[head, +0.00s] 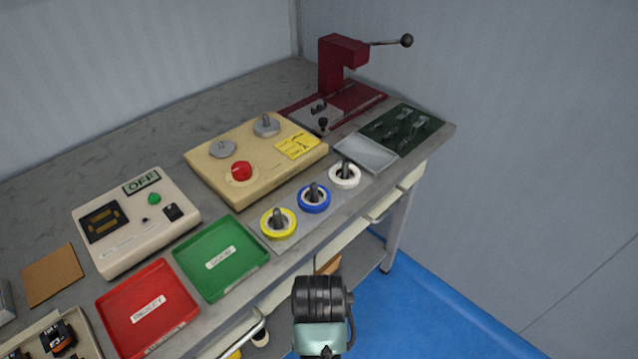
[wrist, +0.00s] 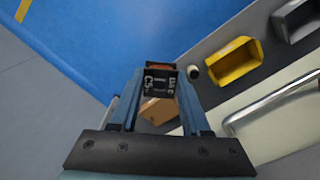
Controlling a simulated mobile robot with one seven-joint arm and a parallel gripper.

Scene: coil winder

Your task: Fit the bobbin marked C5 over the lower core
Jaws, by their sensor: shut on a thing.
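In the wrist view my gripper (wrist: 160,92) is shut on a small black bobbin (wrist: 157,82) with white lettering that reads C5 sideways. Orange-brown shows at the bobbin's far end. The bobbin is in the air in front of the bench, over the floor and lower shelf. In the head view my fingers and the bobbin are hidden behind my arm. I cannot clearly make out the lower core; small dark parts stand on a grey plate (head: 313,117) at the foot of the dark red press (head: 342,65).
On the bench are a beige box (head: 215,175) with a red knob, a white OFF unit (head: 118,240), green (head: 262,262) and red (head: 112,312) trays, and yellow, blue and white spools (head: 345,184). A dark green mat (head: 425,125) holds metal parts. A yellow bin (wrist: 250,50) sits below.

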